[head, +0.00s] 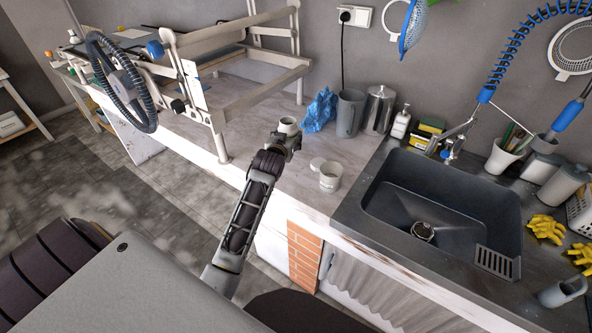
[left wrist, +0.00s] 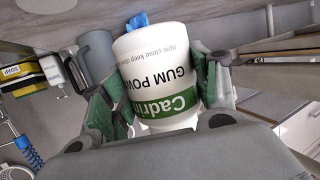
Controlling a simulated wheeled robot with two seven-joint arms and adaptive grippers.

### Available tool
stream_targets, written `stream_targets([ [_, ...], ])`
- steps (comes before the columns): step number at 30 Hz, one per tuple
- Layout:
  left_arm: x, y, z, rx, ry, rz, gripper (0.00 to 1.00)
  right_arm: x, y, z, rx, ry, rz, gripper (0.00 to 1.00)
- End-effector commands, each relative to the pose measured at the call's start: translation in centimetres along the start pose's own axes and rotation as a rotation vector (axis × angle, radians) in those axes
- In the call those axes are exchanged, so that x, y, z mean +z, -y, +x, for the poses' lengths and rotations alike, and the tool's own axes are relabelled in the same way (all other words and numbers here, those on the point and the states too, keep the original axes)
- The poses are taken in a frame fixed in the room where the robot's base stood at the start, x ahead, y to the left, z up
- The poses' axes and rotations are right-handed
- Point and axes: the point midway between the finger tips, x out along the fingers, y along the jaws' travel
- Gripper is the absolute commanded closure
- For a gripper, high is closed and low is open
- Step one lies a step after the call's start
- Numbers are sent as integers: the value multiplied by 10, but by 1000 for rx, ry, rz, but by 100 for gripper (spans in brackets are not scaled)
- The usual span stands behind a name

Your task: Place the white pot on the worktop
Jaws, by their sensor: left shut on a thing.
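The white pot (head: 288,124) is in my left gripper (head: 283,139), which is over the worktop (head: 240,105) in the head view. In the left wrist view the pot (left wrist: 157,70) shows a green band and upside-down "GUM POWDER" lettering. The fingers of my left gripper (left wrist: 158,98) are shut around its sides. I cannot tell whether the pot touches the worktop. Another small pale pot (head: 330,177) stands on the worktop to the right, near the front edge, with a pale round piece beside it. My right gripper is not in view.
A blue crumpled cloth (head: 320,109), a grey jug (head: 350,113) and a metal canister (head: 380,109) stand behind. A dark sink (head: 440,205) is at the right. A pale frame rack (head: 225,100) stands at the left. Bare worktop lies around the gripper.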

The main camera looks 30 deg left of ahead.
Motion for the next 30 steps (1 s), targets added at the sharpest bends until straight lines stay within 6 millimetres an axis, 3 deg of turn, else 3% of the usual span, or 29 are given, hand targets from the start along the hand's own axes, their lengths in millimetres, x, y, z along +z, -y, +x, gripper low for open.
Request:
stream_targets([
  [11, 3, 0, 1, 0, -1, 1, 100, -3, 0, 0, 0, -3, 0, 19],
  [24, 51, -1, 15, 1, 1, 0, 100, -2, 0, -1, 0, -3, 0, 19],
  [30, 59, 0, 18, 1, -2, 1, 100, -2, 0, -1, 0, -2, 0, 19],
])
